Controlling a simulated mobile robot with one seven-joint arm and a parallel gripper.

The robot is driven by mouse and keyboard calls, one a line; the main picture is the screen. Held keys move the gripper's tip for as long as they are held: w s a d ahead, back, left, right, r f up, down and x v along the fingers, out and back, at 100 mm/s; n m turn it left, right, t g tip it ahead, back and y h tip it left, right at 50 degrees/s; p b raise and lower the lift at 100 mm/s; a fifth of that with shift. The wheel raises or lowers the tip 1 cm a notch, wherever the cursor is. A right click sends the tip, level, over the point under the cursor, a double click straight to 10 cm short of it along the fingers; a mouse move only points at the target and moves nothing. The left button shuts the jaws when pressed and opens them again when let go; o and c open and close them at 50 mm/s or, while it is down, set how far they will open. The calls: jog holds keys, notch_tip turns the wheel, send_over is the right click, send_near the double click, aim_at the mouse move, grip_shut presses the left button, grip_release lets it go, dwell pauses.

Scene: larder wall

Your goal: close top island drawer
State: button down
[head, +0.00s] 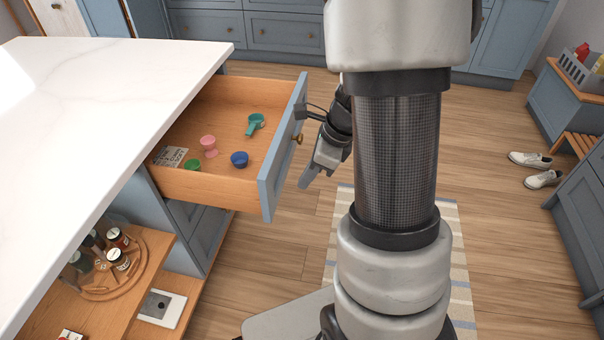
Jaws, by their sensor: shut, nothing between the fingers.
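The top island drawer (268,172) is pulled out from under the white island top (110,90). Its blue-grey front has a small brass knob (298,139). Inside lie a pink cup (209,145), a blue cup (239,159), a green cup (192,165), a teal scoop (255,123) and a printed card (171,156). My gripper (306,181) is shut and empty, pointing down just right of the drawer front. I cannot tell whether any part of it touches the front. My arm hides part of the floor behind it.
Below, an open wooden shelf (150,250) carries a round tray (98,293) with several jars. A striped rug (462,265) lies on the wood floor under my arm. White shoes (543,179) and a low bench (575,95) with a grey basket (583,68) stand at right. Blue cabinets line the back.

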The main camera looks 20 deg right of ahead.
aim_at(179, 173)
jog(key=w+a+f+b, duration=0.2)
jog(key=w+a+f, duration=0.1)
jog(key=a+f, duration=0.2)
jog(key=shift+w+a+f+b, duration=0.2)
jog(key=shift+w+f+b, duration=0.1)
jog(key=shift+f, duration=0.2)
jog(key=shift+a+r, duration=0.1)
jog(key=shift+a, duration=0.1)
jog(key=w+a+p, duration=0.4)
jog(key=w+a, duration=0.1)
jog(key=a, duration=0.2)
jog(key=w+a+p, duration=0.4)
jog(key=w+a, duration=0.1)
jog(key=a, duration=0.3)
jog(key=w+a+p, duration=0.5)
jog(key=a, duration=0.3)
jog(key=shift+w, duration=0.35)
